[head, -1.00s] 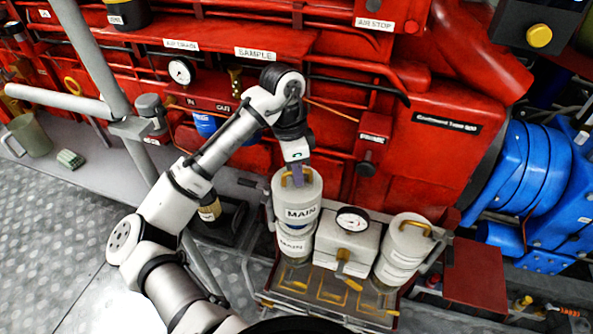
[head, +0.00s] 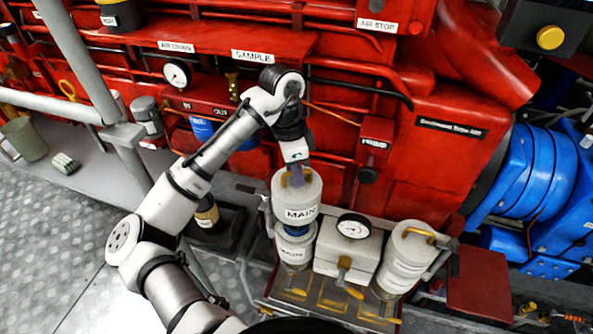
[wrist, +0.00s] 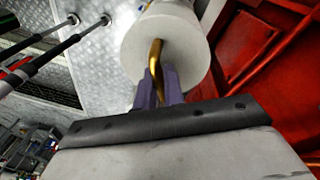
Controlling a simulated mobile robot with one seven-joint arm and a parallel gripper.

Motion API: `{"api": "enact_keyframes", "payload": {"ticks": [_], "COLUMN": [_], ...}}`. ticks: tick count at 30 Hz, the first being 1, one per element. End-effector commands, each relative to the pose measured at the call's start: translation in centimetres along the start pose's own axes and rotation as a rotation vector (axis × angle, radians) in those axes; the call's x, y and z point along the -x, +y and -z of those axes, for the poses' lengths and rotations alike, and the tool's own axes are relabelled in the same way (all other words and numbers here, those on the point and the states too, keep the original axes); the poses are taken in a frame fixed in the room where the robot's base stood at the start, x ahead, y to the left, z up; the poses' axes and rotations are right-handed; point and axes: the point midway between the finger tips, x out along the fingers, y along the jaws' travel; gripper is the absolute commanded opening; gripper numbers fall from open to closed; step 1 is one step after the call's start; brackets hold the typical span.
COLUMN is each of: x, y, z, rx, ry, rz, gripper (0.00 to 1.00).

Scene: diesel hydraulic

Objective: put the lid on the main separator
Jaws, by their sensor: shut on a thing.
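The lid is a white cylinder labelled MAIN (head: 298,198) with a brass handle (wrist: 155,66) on top. My gripper (head: 293,174) is shut on that handle from above. In the wrist view its purple fingers (wrist: 158,88) sit either side of the handle. The main separator (head: 295,246) is the left white housing on the rack, directly below the lid. A blue band (head: 297,230) shows between lid and housing. I cannot tell whether they touch, because the lid hides the housing's top.
A white block with a pressure gauge (head: 354,226) stands right of the separator. A second white lidded housing (head: 405,257) stands further right. The red engine (head: 420,160) rises close behind. A dark bottle (head: 207,212) stands to the left, and a grey pole (head: 85,60) crosses the left.

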Motion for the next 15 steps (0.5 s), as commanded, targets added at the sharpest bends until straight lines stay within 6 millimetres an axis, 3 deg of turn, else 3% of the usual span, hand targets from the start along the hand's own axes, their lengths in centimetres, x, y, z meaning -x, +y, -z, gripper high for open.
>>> {"api": "enact_keyframes", "payload": {"ticks": [15], "x": [-3.8], "y": [-0.5], "z": [-0.4], "rx": [0.000], "ry": [-0.001], "rz": [0.000], "gripper": [0.00]}}
